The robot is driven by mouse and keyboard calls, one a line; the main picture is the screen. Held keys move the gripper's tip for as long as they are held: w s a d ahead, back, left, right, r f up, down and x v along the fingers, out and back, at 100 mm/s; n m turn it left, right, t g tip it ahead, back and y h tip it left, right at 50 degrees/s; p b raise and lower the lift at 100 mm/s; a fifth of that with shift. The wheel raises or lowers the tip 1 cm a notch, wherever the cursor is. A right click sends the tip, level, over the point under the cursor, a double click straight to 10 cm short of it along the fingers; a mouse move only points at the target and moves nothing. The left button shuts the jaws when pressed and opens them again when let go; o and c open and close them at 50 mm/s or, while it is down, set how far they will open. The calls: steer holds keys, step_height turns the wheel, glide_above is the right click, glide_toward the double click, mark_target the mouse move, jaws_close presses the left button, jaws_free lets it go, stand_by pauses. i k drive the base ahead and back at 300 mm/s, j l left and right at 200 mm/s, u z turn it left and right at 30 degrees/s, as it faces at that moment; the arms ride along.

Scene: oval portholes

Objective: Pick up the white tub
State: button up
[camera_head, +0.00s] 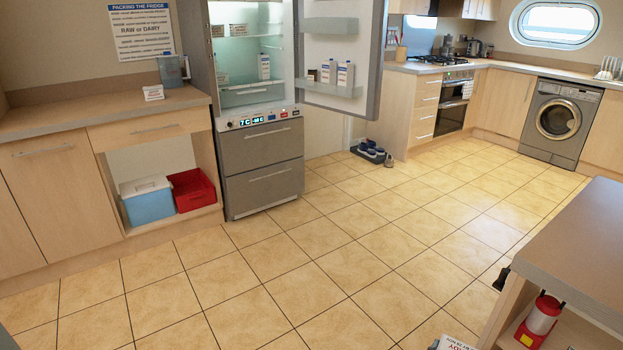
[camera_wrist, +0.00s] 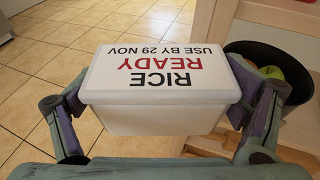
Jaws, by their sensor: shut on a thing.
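The white tub (camera_wrist: 160,115) has a lid lettered "RICE READY USE BY 29 NOV", upside down in the wrist view. My gripper (camera_wrist: 162,108) is shut on it, with one finger against each side. Tiled floor shows behind the tub in the wrist view.
A wooden counter unit (camera_head: 590,235) stands at the right, with a red and white container (camera_head: 541,318) on its lower shelf. A dark bowl of fruit (camera_wrist: 285,75) is close to my gripper's right finger. The open fridge (camera_head: 258,150) stands across clear tiled floor (camera_head: 330,270).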

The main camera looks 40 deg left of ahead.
mark_target(151, 92)
steer(key=i+j+u, duration=0.1)
steer(key=u, duration=0.35)
steer(key=i+j+u, duration=0.2)
steer(key=u, duration=0.2)
steer(key=i+j, duration=0.3)
steer(key=i, duration=0.2)
steer(key=i+j, duration=0.35)
steer(key=i, duration=0.15)
steer(key=i+j, duration=0.3)
steer(key=i, duration=0.2)
steer(key=i+j, duration=0.35)
steer(key=i, duration=0.15)
